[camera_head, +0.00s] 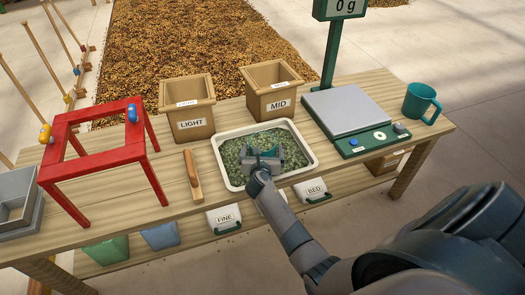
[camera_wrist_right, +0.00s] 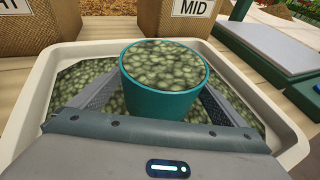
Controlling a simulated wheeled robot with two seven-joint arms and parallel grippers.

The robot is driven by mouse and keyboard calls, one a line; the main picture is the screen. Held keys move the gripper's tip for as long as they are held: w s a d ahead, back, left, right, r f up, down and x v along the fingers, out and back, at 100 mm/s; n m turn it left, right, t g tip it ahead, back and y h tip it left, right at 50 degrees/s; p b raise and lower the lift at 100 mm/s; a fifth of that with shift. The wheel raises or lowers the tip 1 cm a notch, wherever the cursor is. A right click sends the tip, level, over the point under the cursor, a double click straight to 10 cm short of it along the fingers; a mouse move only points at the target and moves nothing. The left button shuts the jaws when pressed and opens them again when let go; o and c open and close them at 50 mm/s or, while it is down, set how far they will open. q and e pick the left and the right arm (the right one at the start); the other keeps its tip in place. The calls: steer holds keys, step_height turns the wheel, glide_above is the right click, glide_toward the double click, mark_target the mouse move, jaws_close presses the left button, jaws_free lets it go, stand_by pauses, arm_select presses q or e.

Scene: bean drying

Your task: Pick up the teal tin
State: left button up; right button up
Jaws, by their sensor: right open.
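The teal tin (camera_wrist_right: 160,101) stands upright in the white tray (camera_wrist_right: 42,72) in the right wrist view, filled to near its rim with green beans. My right gripper (camera_head: 263,155) is open over the tray in the head view. In the right wrist view its two fingers reach along the left and right sides of the tin, and I cannot tell whether they touch it. My left gripper is not in view.
Boxes marked LIGHT (camera_head: 194,124) and MID (camera_head: 279,104) stand behind the tray. A scale (camera_head: 345,108) and a teal mug (camera_head: 419,101) are to the right. A wooden-handled tool (camera_head: 192,174) and a red stand (camera_head: 105,172) are to the left.

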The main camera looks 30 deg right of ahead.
mark_target(263, 135)
steer(key=c, duration=1.5)
steer(key=shift+c, duration=0.2)
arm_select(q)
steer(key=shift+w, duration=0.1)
arm_select(e)
steer(key=shift+r, duration=0.1)
steer(key=shift+w+r, duration=0.1)
steer(key=shift+r, duration=0.4)
step_height(263, 135, up, 4)
steer(key=shift+f+p, duration=0.2)
steer(key=shift+p, duration=0.45)
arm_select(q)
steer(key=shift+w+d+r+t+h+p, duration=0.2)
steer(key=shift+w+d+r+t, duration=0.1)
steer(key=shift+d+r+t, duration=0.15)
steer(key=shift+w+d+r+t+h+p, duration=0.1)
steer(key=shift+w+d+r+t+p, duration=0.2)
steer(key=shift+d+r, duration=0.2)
arm_select(e)
steer(key=s+d+r, duration=0.6)
steer(key=d, duration=0.4)
steer(key=shift+s+r, duration=0.15)
